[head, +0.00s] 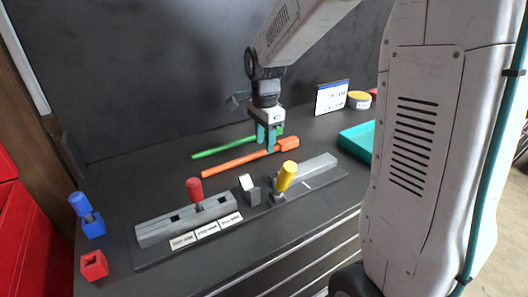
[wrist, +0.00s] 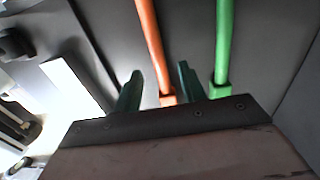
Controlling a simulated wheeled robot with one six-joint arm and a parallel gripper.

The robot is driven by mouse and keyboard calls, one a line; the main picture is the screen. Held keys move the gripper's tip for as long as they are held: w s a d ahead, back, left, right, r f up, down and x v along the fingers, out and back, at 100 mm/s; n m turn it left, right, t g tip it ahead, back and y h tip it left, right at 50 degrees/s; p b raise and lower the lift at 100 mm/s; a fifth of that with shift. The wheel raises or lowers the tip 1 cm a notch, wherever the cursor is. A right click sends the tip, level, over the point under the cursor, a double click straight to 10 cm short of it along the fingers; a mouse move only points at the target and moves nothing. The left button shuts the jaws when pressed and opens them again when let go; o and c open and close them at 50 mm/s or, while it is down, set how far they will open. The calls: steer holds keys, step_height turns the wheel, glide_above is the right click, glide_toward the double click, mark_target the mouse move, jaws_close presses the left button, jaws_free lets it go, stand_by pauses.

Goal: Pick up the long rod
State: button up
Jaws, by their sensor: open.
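An orange rod (head: 232,164) with a thicker block at its right end (head: 289,144) lies on the dark bench. A green rod (head: 222,147) lies behind it, roughly parallel; its right end is partly hidden by my gripper. I cannot tell for sure which rod is longer. My gripper (head: 266,147) points down, open and empty, at the orange rod near its block end. In the wrist view, the orange rod (wrist: 151,40) runs between the two fingers (wrist: 160,88), and the green rod (wrist: 223,45) is outside the right finger. Contact with the orange rod cannot be told.
In front lies a fixture board (head: 150,256) with grey rails, a red knob (head: 194,190) and a tilted yellow knob (head: 287,175). A teal tray (head: 356,142) is at right. A blue piece (head: 93,226) and a red block (head: 94,265) sit at left. A dark wall stands behind.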

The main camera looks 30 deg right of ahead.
steer(key=shift+f, duration=1.35)
jaws_close()
steer(key=shift+r, duration=0.1)
